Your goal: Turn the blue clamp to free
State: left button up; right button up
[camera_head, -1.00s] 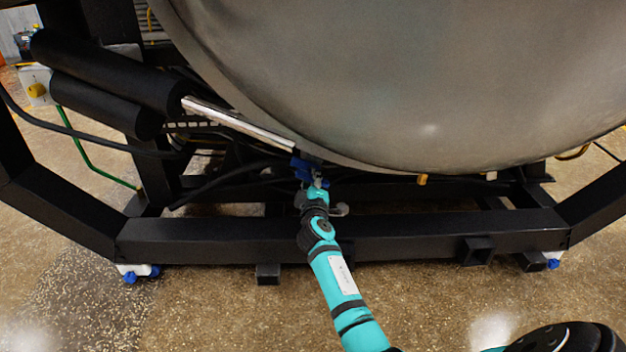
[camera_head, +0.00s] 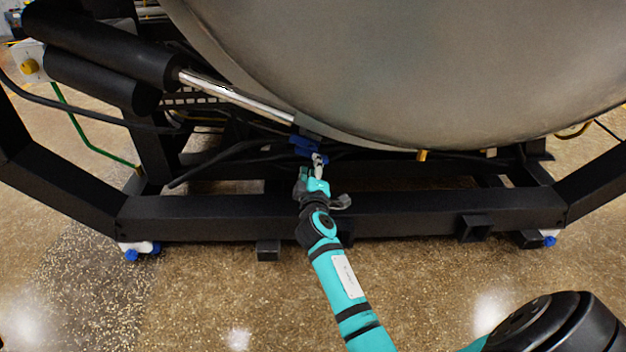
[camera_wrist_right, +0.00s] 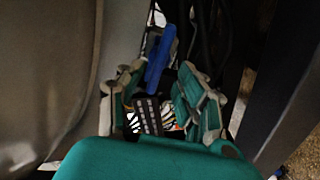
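The blue clamp (camera_head: 304,146) sits at the lower edge of the big grey metal vessel, by the end of a shiny rod. In the right wrist view its blue handle (camera_wrist_right: 160,58) stands tilted between and a little beyond the fingertips. My right gripper (camera_head: 312,167) is just below the clamp in the head view. In the right wrist view its fingers (camera_wrist_right: 158,82) are spread apart, with nothing visibly pinched. I cannot tell whether a finger touches the clamp. My left gripper is in neither view.
The grey vessel (camera_head: 430,70) hangs close above the clamp. A black frame beam (camera_head: 430,212) runs across below it. The shiny rod (camera_head: 235,97) comes from a black cylinder (camera_head: 100,45) at left. Black cables (camera_head: 215,165) lie near the clamp. Floor in front is open.

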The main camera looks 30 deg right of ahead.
jog(key=v, duration=0.6)
jog(key=shift+a, duration=0.15)
